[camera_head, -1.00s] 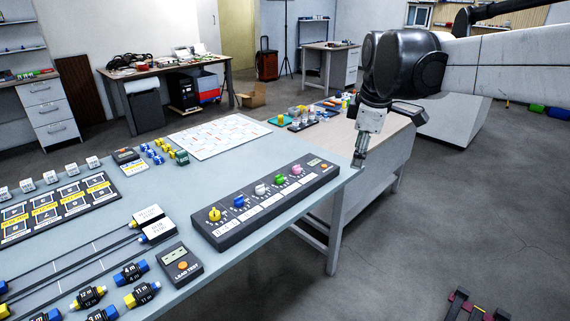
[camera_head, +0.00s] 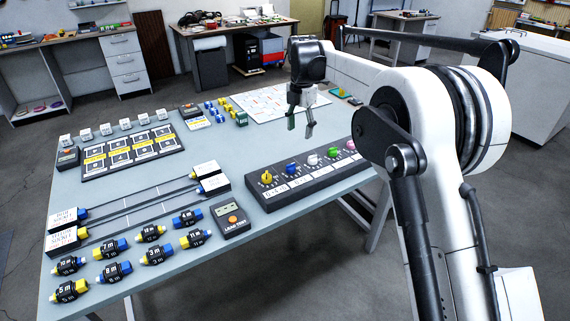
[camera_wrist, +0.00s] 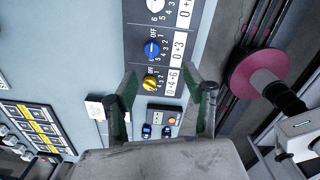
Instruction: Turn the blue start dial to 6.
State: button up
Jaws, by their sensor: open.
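The blue start dial (camera_head: 291,167) is on the dark dial panel (camera_head: 268,199), second from the left, between a yellow dial (camera_head: 267,177) and a white dial (camera_head: 313,158). My gripper (camera_head: 303,118) is open and empty, above the table behind the panel. In the wrist view its fingers (camera_wrist: 166,88) spread to both sides of the yellow dial's place, well above the panel. The dial's exact setting is too small to read.
Green and pink dials (camera_head: 332,152) sit farther right on the panel, close to my arm. A lead tester (camera_head: 231,220) lies left of the panel. Several labelled connectors (camera_head: 158,255) and a card board (camera_head: 131,152) fill the left. A white sheet (camera_head: 268,103) lies behind.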

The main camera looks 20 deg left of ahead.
aim_at(291, 164)
jog(key=shift+n, duration=0.7)
jog(key=a+f, duration=0.1)
jog(key=f, duration=0.4)
jog(key=a+f, duration=0.1)
jog(key=f, duration=0.9)
jog(key=shift+s+a+f+b, duration=0.15)
jog(key=shift+a+f+b, duration=0.15)
jog(key=shift+a+b, duration=0.1)
jog(key=shift+c, duration=0.5)
jog(key=c, duration=1)
